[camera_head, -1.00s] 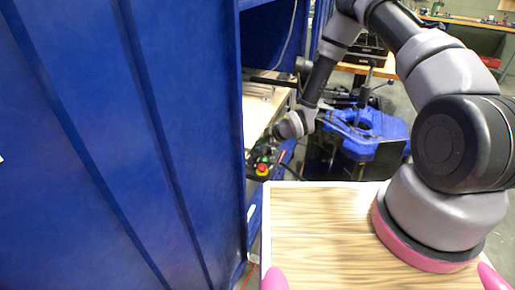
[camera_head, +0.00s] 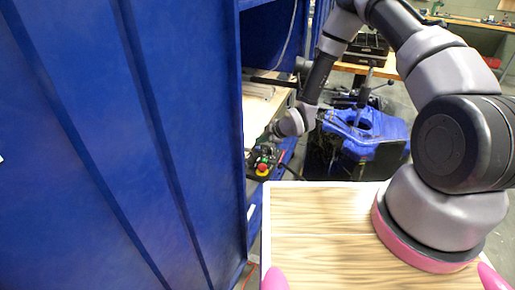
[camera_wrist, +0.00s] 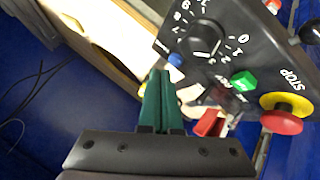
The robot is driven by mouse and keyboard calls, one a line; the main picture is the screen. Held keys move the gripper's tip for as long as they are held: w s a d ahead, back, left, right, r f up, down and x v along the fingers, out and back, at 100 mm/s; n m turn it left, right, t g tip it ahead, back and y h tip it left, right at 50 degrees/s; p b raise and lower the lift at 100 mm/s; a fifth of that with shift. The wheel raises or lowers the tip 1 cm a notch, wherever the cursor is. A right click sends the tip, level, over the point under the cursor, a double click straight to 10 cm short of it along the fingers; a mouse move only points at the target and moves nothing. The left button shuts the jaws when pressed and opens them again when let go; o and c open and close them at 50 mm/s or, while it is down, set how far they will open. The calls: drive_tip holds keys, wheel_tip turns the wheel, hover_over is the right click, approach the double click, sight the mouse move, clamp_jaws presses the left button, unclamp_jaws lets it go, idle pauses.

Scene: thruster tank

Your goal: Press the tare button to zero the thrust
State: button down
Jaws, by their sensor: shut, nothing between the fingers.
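The black control panel (camera_wrist: 215,60) fills the upper right of the wrist view. It bears a numbered dial (camera_wrist: 203,40), a small blue button (camera_wrist: 176,60), a green button (camera_wrist: 243,81) and a red-and-yellow stop knob (camera_wrist: 284,113) marked STOP. No label that reads tare is legible, so I cannot tell which button it is. My gripper (camera_wrist: 161,74) is shut and empty; its green fingertips appear just below the blue button, and contact cannot be told. In the head view the panel (camera_head: 257,156) is small, beside my gripper (camera_head: 272,131).
A red part (camera_wrist: 208,122) juts from the panel's lower edge, right of my fingers. A tall blue cabinet wall (camera_head: 110,140) fills the left of the head view. A blue machine (camera_head: 362,130) stands right of my wrist. Dark cables (camera_wrist: 25,100) hang at left.

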sight(260, 150)
drive_tip(key=shift+r, duration=2.5)
